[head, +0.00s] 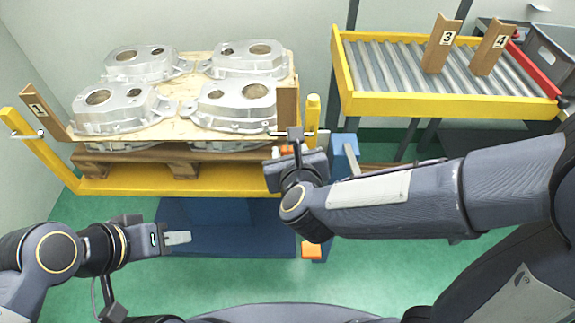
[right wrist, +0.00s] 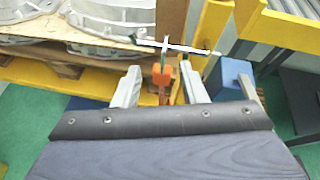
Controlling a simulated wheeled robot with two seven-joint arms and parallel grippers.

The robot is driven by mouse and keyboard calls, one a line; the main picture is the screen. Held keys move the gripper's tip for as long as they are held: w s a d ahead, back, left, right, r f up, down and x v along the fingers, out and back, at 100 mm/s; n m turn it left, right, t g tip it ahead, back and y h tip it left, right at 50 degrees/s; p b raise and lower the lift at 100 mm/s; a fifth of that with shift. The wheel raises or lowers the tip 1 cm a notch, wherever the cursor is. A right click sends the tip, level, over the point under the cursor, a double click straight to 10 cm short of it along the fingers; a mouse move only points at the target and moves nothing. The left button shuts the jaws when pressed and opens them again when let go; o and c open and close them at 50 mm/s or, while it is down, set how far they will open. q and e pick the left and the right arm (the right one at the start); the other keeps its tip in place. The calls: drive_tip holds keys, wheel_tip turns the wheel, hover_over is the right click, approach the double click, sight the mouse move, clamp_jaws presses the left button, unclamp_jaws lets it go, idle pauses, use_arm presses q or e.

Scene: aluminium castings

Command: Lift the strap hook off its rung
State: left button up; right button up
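The strap hook (right wrist: 162,76) shows as an orange piece with a thin upright part, in the middle of the right wrist view. Its upper end meets a thin metal rung (right wrist: 195,50) that runs across by the yellow post. The rung also shows in the head view (head: 318,132). My right gripper (head: 296,150) is open, with one finger on each side of the orange piece and visible gaps between. In the head view my gripper hides most of the hook. My left gripper (head: 178,238) is low at the left, away from the hook; its finger gap is not clear.
Several aluminium castings (head: 235,103) lie on a wooden board above a pallet (head: 185,165) in a yellow frame (head: 215,187). Brown board 1 (head: 45,112) stands at its left. A roller conveyor (head: 395,104) with boards 3 and 4 is at the right. Green floor is open at front.

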sight(288, 153)
wheel_tip(288, 153, down, 4)
drive_tip(key=m+h+b, duration=0.1)
drive_tip(key=m+h, duration=0.1)
drive_tip(key=m, duration=0.1)
drive_tip(key=shift+w+a+t, duration=0.1)
drive_tip(key=shift+a+t, duration=0.05)
drive_tip(key=shift+t, duration=0.25)
drive_tip(key=x, duration=0.7)
drive_tip(key=shift+f, duration=0.25)
clamp_jaws()
drive_tip(key=shift+r, duration=0.25)
